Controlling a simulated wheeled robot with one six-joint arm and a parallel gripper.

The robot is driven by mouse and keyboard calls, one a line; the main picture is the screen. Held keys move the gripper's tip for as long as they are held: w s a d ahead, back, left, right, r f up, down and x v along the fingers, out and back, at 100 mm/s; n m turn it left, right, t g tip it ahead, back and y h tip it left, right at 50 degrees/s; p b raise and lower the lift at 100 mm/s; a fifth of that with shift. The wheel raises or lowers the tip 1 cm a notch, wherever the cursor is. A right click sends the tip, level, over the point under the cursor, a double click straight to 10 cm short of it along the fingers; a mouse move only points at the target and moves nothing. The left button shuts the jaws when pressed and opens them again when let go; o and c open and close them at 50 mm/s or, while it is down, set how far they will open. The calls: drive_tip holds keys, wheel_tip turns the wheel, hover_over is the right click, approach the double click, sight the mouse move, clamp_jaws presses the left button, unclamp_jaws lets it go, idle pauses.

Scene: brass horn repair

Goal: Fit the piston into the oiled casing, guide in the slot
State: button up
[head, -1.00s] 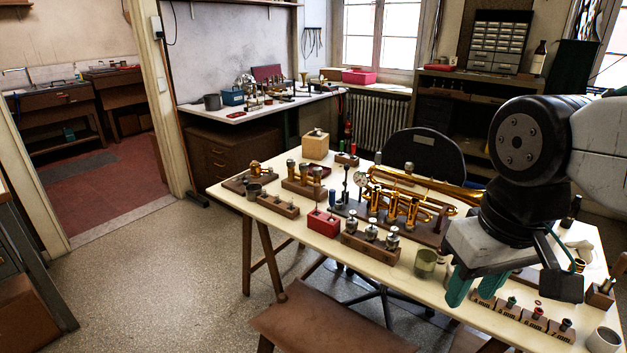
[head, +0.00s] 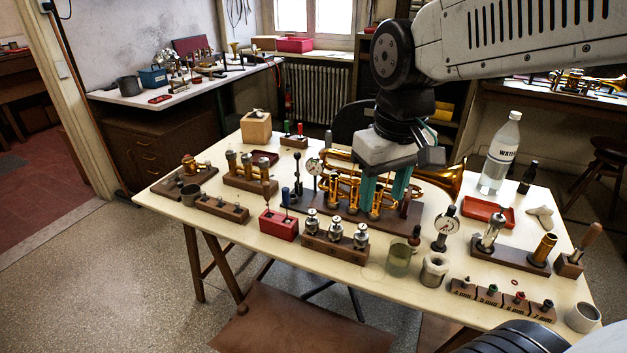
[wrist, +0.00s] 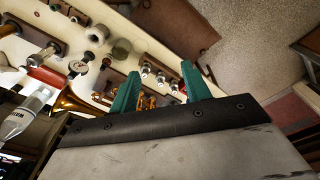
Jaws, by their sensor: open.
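A brass horn (head: 435,182) lies on a dark wooden stand, its upright valve casings (head: 345,190) toward the middle of the table. My gripper (head: 384,200) is open and empty, its green fingers pointing down above or in front of the horn; the depth is unclear. It also shows in the wrist view (wrist: 160,82), with nothing between the fingers. Several silver-topped pistons (head: 335,236) stand in a wooden block left of and nearer than my gripper. A silver piston-like part (head: 490,233) and a brass tube (head: 543,248) stand on a board at the right. I cannot see guide or slot.
A water bottle (head: 500,153) and red tray (head: 487,212) are at the back right. The front-left tabletop has some bare room.

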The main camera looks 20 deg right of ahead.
drive_tip(key=w+a+f+n, duration=0.15)
drive_tip(key=w+f, duration=0.25)
drive_tip(key=w, duration=1)
drive_tip(key=n+g, duration=0.1)
approach(313, 211)
drive_tip(key=shift+s+f, duration=0.1)
drive_tip(key=shift+s, duration=0.05)
drive_tip(key=shift+a+f, duration=0.1)
drive_tip(key=shift+f, duration=0.2)
wheel_tip(313, 211, down, 8)
drive_tip(key=shift+r, duration=0.25)
